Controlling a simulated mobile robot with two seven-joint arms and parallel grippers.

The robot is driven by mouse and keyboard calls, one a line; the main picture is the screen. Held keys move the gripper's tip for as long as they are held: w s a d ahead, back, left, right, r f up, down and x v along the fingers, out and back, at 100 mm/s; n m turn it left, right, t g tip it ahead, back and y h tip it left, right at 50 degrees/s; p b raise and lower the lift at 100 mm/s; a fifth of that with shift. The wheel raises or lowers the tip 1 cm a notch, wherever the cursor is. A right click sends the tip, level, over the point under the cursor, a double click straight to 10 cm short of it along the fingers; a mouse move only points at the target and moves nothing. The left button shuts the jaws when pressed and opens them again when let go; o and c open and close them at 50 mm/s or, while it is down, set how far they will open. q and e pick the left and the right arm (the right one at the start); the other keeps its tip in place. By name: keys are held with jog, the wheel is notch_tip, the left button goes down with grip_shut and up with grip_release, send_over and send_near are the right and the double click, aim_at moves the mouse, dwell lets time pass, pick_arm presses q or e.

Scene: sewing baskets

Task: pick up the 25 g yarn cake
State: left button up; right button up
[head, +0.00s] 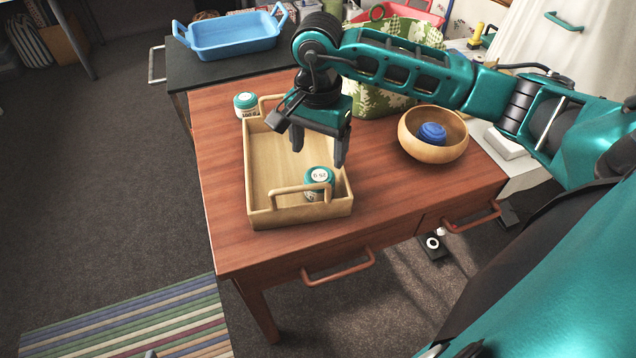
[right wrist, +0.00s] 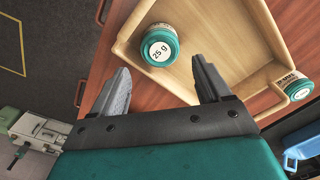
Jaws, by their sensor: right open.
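The 25 g yarn cake (head: 319,183) is teal and white with a round white label on top. It stands upright inside the wooden tray (head: 252,190), at its near right corner by the near handle. The cake also shows in the right wrist view (right wrist: 159,47), where its label reads 25 g. My right gripper (head: 319,157) is open and empty, pointing down over the tray, just behind and above the cake. In the right wrist view the cake lies just beyond and between the fingertips (right wrist: 163,66), with no contact visible. My left gripper is not in view.
A similar teal and white cake (head: 246,105) stands outside the tray's far left corner. A wooden bowl (head: 447,150) holding a blue item (head: 432,133) stands right. A green patterned basket (head: 372,100) stands behind my arm. A blue tray (head: 232,48) sits on the black surface beyond.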

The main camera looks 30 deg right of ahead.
aim_at(318, 177)
notch_tip(318, 177, down, 9)
jog(key=shift+s+a+f, duration=0.1)
dwell(0.4)
jog(key=shift+c, duration=0.2)
jog(key=c, duration=0.7)
